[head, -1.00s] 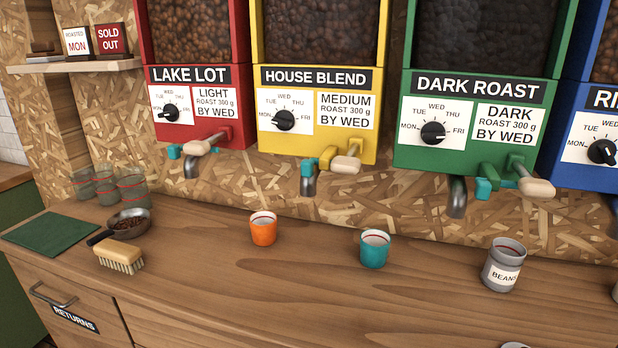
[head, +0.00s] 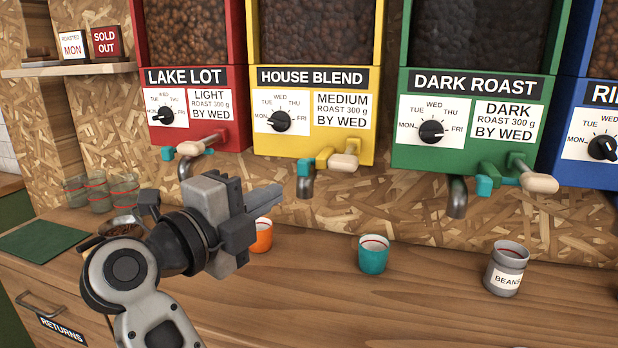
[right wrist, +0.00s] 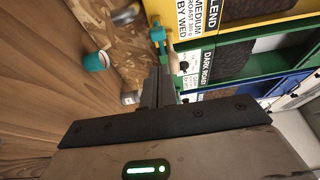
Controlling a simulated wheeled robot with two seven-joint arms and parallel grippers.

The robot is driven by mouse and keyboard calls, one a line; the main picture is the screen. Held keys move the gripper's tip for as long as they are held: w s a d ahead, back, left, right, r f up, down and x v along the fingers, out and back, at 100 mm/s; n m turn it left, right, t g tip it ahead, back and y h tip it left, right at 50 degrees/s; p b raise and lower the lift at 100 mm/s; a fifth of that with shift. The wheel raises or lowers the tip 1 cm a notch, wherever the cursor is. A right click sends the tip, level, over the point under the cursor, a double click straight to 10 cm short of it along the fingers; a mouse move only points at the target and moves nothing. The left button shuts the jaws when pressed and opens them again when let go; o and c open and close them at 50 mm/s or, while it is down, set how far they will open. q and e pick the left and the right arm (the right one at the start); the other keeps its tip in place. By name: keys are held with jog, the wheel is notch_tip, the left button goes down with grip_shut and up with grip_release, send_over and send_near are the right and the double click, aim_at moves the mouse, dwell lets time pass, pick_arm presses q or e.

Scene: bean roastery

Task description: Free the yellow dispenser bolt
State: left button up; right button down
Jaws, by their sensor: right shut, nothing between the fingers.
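The yellow HOUSE BLEND dispenser (head: 313,140) hangs on the back wall. Below its label are a yellow bolt bar (head: 322,156), a cream handle (head: 343,161), a teal block (head: 306,168) and a metal spout (head: 305,187). My right gripper (head: 277,193) is shut and empty, pointing right. In the head view its tips show left of and below the spout; I cannot tell the gap in depth. In the right wrist view the gripper's fingers (right wrist: 159,82) are together, with the yellow dispenser (right wrist: 190,18) beyond them. My left gripper is not in view.
Red (head: 210,137), green (head: 470,155) and blue (head: 585,170) dispensers hang alongside. An orange cup (head: 263,236), a teal cup (head: 373,254) and a BEANS jar (head: 505,268) stand on the wooden counter (head: 330,300). Glasses (head: 75,190) and a green mat (head: 42,242) are at left.

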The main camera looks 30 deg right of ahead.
jog(key=shift+f, duration=0.1)
pick_arm(q)
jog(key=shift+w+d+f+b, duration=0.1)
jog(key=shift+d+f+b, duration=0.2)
jog(key=shift+b, duration=0.7)
pick_arm(e)
jog(key=x, duration=1)
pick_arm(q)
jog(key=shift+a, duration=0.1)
